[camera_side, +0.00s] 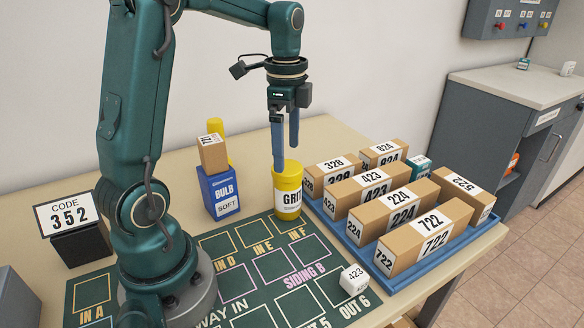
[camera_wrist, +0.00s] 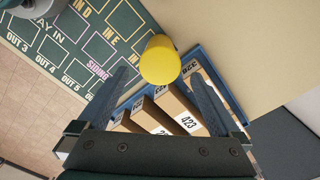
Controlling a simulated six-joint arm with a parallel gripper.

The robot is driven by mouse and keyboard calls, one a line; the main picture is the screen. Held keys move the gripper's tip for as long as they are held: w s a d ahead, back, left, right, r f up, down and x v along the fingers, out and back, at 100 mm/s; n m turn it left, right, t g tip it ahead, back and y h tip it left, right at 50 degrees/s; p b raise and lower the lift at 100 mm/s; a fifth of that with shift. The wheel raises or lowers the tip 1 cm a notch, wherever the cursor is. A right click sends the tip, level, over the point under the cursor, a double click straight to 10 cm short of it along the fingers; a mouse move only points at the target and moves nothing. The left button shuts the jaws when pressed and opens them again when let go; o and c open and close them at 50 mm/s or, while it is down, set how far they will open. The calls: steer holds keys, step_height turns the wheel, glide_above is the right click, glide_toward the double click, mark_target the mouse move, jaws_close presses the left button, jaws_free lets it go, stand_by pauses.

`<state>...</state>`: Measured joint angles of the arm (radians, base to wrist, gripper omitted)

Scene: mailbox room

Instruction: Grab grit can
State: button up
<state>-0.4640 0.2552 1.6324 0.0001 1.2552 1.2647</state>
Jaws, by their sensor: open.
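The grit can (camera_side: 288,193) is a yellow can with a white label reading GRIT. It stands upright on the table at the far corner of the green mat, next to the blue tray. From above, its round yellow top (camera_wrist: 160,60) shows in the wrist view, ahead of the fingertips. My gripper (camera_side: 285,165) is open and empty, pointing down, with its blue fingers at the height of the can's top in the side view. The wrist view shows the gripper (camera_wrist: 165,80) with its two fingers spread wide. Whether a finger touches the can I cannot tell.
A blue tray (camera_side: 352,241) of numbered boxes stands right of the can. A blue BULB box (camera_side: 222,191) with a small carton (camera_side: 212,152) on it stands left, a yellow object behind. The table behind the can is clear.

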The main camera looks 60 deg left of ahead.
mark_target(287, 191)
step_height(287, 191, down, 11)
stand_by(0.5)
jaws_close()
